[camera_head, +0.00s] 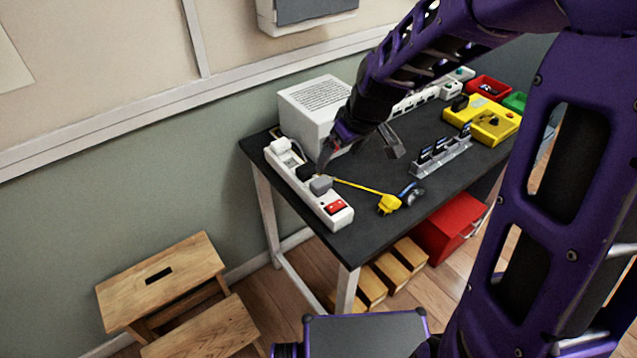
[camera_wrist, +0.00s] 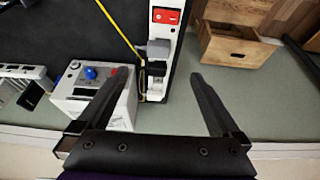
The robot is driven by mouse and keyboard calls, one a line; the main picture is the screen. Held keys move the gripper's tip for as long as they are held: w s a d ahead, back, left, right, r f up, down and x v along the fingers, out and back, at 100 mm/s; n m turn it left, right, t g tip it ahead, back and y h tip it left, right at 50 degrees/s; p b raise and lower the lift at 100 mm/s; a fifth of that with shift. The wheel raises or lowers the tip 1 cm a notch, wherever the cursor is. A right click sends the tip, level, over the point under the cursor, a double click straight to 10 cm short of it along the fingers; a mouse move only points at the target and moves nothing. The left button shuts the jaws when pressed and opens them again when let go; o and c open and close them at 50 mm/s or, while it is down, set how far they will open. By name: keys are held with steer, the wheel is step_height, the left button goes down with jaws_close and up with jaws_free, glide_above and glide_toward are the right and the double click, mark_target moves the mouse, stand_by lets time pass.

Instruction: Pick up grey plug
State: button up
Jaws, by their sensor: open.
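The grey plug (camera_head: 321,185) sits in the white power strip (camera_head: 336,218), between a black plug (camera_head: 306,172) and the red switch. In the wrist view the grey plug (camera_wrist: 157,48) lies beyond my fingertips, slightly above the middle of the gap. The black plug (camera_wrist: 156,68) is closer to the line between the fingertips. My gripper (camera_wrist: 158,78) is open and empty, with its fingers on either side of the strip in that view.
A white plug (camera_head: 281,146) is at the strip's far end. A yellow cord runs past the grey plug to a yellow connector (camera_head: 390,204). A white box (camera_head: 312,104) stands close behind the strip. A wooden step stool (camera_head: 160,272) is on the floor at left.

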glide_above(322, 182)
steer(key=s+d, duration=0.1)
steer(key=s, duration=0.1)
steer(key=f, duration=0.4)
steer(key=f+b, duration=0.1)
steer(key=f, duration=0.3)
steer(key=shift+s+d+f, duration=0.15)
steer(key=shift+s+f, duration=0.05)
steer(key=x, duration=0.5)
steer(key=shift+w+r, duration=0.1)
steer(key=shift+w, duration=0.2)
steer(key=shift+c, duration=0.3)
steer(key=shift+r, duration=0.1)
jaws_close()
